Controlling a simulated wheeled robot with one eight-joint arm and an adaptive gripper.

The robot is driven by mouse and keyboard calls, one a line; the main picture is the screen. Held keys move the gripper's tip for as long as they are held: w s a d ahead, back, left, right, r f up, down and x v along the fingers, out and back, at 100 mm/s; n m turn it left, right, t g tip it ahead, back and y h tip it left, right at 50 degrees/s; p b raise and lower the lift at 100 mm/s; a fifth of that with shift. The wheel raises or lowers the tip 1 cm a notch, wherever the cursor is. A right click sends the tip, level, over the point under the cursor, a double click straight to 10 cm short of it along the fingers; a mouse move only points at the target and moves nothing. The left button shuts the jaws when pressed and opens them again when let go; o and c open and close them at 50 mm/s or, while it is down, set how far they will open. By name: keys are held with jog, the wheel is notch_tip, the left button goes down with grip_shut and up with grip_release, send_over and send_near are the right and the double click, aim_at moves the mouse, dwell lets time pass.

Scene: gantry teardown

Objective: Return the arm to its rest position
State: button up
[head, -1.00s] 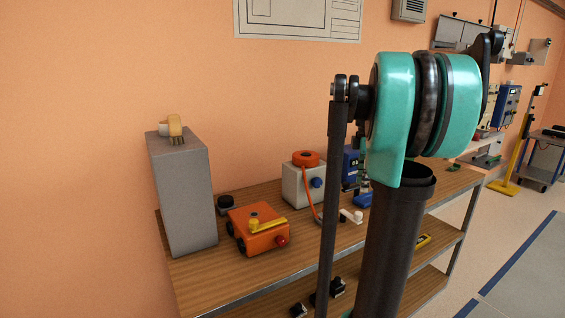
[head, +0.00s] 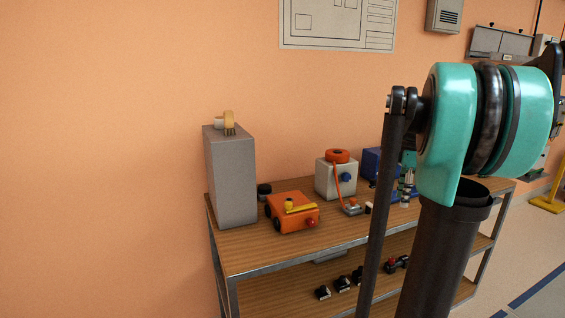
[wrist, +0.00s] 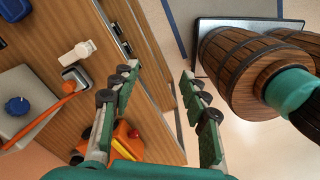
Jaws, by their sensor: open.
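My gripper (wrist: 160,85) is open in the wrist view, its two green-padded fingers well apart with nothing between them. It hangs over the front edge of the wooden bench (head: 270,250), with the floor to its right. In the head view my teal and black arm stands in front of the bench's right part, and most of the gripper is hidden behind it.
On the bench are a tall grey block (head: 230,180), an orange box (head: 292,213) and a white box with an orange ring (head: 335,180). Several small black parts (head: 340,284) lie on the lower shelf. Barrel-like brown objects (wrist: 245,70) show in the wrist view.

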jog(key=s+a+f+m+t, duration=0.2)
jog(key=s+a+f+m, duration=0.5)
jog(key=s+a+f, duration=0.2)
jog(key=s+a+f+m+t, duration=0.2)
jog(key=s+a+f+m, duration=0.6)
jog(key=f, duration=0.6)
jog(key=shift+s+a+f, duration=0.15)
jog(key=shift+s+a, duration=0.4)
jog(key=shift+a, duration=0.25)
dwell(0.3)
